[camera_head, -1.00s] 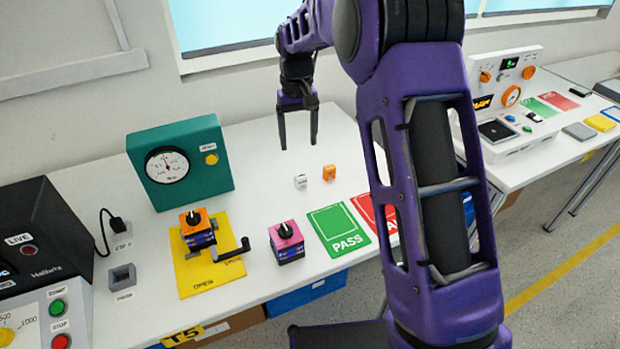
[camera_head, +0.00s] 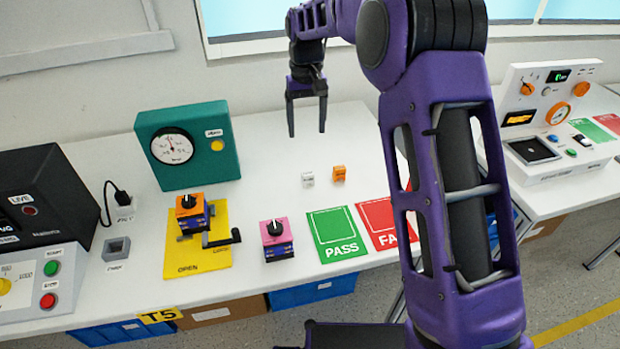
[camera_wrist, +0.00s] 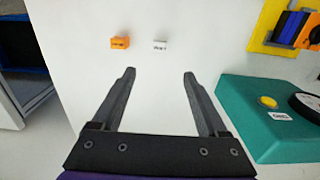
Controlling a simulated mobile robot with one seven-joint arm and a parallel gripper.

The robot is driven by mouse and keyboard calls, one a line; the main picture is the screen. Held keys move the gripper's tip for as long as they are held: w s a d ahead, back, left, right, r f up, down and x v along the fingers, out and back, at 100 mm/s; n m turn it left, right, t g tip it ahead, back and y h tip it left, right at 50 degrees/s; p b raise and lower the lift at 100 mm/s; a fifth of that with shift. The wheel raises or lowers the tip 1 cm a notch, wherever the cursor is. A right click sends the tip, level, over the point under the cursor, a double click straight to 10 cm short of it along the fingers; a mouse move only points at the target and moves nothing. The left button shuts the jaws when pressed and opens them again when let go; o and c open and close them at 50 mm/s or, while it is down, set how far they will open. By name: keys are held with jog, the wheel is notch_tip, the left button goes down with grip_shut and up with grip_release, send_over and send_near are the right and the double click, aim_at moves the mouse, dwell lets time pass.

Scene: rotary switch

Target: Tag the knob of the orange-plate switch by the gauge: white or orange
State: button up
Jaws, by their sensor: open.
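The orange-plate switch (camera_head: 190,205) with a black knob sits on a yellow mat (camera_head: 195,262) marked OPEN, in front of the teal gauge box (camera_head: 188,150). A crank handle (camera_head: 222,238) stands beside it on the mat. A white tag (camera_head: 308,179) and an orange tag (camera_head: 339,174) stand on the white table; the wrist view also shows the white tag (camera_wrist: 160,45) and the orange tag (camera_wrist: 120,42). My gripper (camera_head: 307,133) is open and empty above the table, behind the tags. In the wrist view its fingers (camera_wrist: 158,73) point toward the tags.
A pink-plate switch (camera_head: 276,240) stands right of the mat. A green PASS card (camera_head: 337,233) and a red FAIL card (camera_head: 388,222) lie further right. A black box (camera_head: 45,205), a plug socket (camera_head: 124,210) and a grey block (camera_head: 117,249) are at left.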

aim_at(307, 173)
notch_tip(307, 173, down, 16)
jog(key=shift+r+b, duration=0.15)
jog(key=shift+b, duration=0.65)
grip_shut()
